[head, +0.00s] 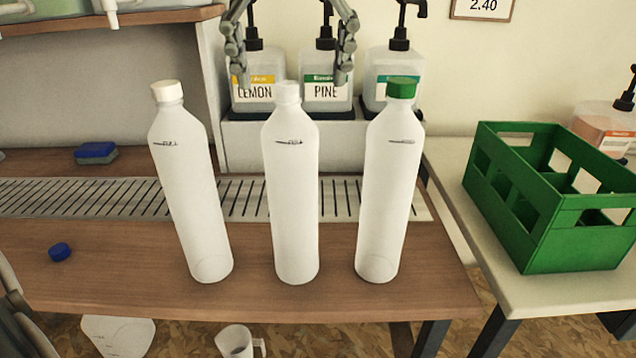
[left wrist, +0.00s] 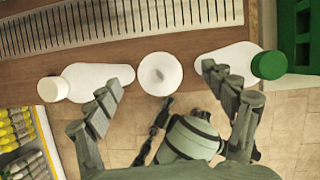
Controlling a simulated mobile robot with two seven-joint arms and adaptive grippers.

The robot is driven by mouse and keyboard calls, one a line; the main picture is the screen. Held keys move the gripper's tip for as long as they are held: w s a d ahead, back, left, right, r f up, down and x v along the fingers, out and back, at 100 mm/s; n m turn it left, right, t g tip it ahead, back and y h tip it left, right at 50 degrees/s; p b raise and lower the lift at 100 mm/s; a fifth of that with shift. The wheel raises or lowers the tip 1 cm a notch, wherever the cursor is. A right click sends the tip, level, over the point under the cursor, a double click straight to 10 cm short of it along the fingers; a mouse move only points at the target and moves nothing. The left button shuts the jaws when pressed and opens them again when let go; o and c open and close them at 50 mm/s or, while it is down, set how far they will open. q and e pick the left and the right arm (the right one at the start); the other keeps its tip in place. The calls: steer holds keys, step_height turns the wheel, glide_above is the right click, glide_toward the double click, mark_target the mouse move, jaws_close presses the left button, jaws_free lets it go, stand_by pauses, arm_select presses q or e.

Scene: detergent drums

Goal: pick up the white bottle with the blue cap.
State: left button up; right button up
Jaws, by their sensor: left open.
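Three white bottles stand upright in a row on the wooden counter. The left bottle (head: 190,200) and the middle bottle (head: 292,200) have white caps; the right bottle (head: 388,200) has a green cap (head: 402,88). No bottle in view wears a blue cap; a loose blue cap (head: 60,252) lies on the counter at left. My left gripper (head: 291,84) is open, fingers apart on either side of the middle bottle's top in the picture. In the left wrist view the middle bottle (left wrist: 160,74) is seen end-on between the fingertips (left wrist: 165,76). My right gripper is not in view.
Pump jugs labelled lemon (head: 254,100) and pine (head: 325,100) stand behind, with another beside them. A slotted drain strip (head: 90,197) crosses the counter. A blue sponge (head: 95,150) lies at left. A green crate (head: 515,225) sits on the right table. A cup (head: 237,342) is below.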

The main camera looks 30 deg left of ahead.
mark_target(289, 121)
arm_select(q)
steer(key=shift+w+f, duration=0.15)
steer(key=shift+f, duration=0.2)
steer(key=x, duration=0.4)
steer(key=s+p+x, duration=0.1)
steer(key=x, duration=0.1)
steer(key=shift+a+f, duration=0.15)
steer(key=shift+f, duration=0.1)
steer(key=shift+w+f, duration=0.15)
steer(key=shift+f, duration=0.1)
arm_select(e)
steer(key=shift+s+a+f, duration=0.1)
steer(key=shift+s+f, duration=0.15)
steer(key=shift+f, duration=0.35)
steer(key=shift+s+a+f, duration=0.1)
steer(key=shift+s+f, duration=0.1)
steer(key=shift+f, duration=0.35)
arm_select(q)
steer(key=shift+c, duration=0.3)
steer(key=c, duration=1.1)
